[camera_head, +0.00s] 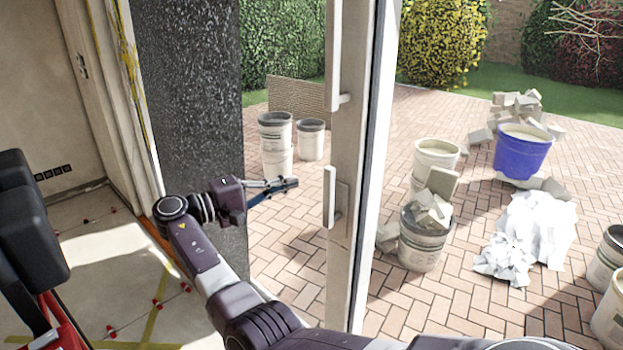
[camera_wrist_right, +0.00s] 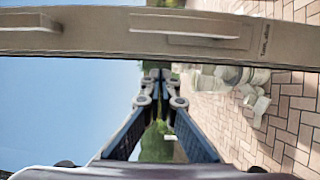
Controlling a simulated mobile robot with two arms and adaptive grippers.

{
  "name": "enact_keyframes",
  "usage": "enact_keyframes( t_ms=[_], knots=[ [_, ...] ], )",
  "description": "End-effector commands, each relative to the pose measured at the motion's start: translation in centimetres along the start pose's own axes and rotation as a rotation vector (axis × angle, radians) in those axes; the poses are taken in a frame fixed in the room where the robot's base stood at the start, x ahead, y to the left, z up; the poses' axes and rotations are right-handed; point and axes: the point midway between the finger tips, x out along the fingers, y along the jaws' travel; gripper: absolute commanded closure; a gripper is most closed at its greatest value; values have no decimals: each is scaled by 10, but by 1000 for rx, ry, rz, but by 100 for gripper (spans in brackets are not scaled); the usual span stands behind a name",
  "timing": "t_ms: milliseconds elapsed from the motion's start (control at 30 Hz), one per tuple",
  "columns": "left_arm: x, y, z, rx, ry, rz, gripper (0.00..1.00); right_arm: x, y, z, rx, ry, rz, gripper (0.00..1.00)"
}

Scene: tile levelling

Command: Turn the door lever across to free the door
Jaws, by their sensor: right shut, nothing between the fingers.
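The door lever (camera_head: 329,207) is a pale vertical bar on a plate, upright along the door's pale stile (camera_head: 352,130). In the right wrist view the lever (camera_wrist_right: 187,34) lies along the stile, which crosses the top of the picture. My right gripper (camera_head: 296,183) is left of the lever in the head view, with a visible gap to it. Its fingertips (camera_wrist_right: 160,74) are together, with nothing between them, just below the stile in the wrist view. My left gripper is in neither view.
A long pale handle (camera_head: 334,55) is higher on the same stile. Outside, buckets (camera_head: 275,145), a blue tub (camera_head: 522,153) and rubble stand on brick paving (camera_head: 300,240). Red tile clips (camera_head: 157,302) dot the floor inside.

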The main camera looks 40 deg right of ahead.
Motion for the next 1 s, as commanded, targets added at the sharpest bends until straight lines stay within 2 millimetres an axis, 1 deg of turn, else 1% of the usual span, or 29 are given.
enact_keyframes(
  t_ms=[33, 100, 167, 300, 533, 700, 1000],
  knots=[
    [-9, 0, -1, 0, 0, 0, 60, 13, 4, 1, -1, -2, 2, 100],
    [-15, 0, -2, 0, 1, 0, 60, 28, 4, 1, 0, -2, 1, 100],
    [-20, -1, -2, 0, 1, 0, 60, 38, 4, 2, -1, 0, 1, 100],
    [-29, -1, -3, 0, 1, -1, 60, 38, 2, 18, 0, 1, -1, 100],
    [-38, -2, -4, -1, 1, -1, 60, 42, 2, 34, 1, 2, 0, 100],
    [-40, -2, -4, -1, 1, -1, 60, 43, 0, 39, 1, 1, 0, 100],
    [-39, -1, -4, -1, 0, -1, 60, 44, 0, 39, 1, 1, 0, 100]
  ],
)
